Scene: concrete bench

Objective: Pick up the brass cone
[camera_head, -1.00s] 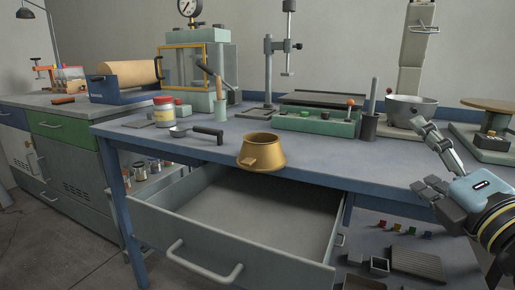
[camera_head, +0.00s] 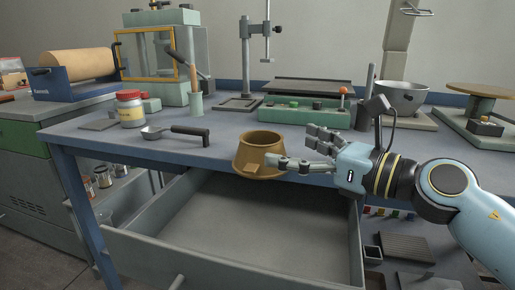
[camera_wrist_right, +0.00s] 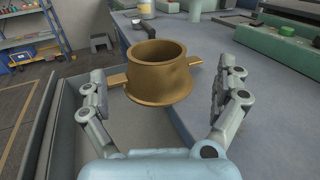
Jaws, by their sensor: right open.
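The brass cone (camera_head: 256,153) is a hollow, flared ring with small side tabs. It sits upright at the front edge of the blue-edged bench, above the open drawer. In the right wrist view the cone (camera_wrist_right: 158,76) lies ahead, between the spread fingers. My right gripper (camera_head: 303,152) is open, just right of the cone in the head view, with its lower finger overlapping the cone's front. In the right wrist view, the gripper (camera_wrist_right: 165,92) shows a finger on each side, apart from the cone's body. My left gripper is not in view.
An open empty drawer (camera_head: 236,228) juts out below the bench edge. A ladle (camera_head: 176,132), a yellow-labelled jar (camera_head: 130,109) and a green holder (camera_head: 196,103) stand to the left. A green unit (camera_head: 298,111) and a steel bowl (camera_head: 401,97) stand behind.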

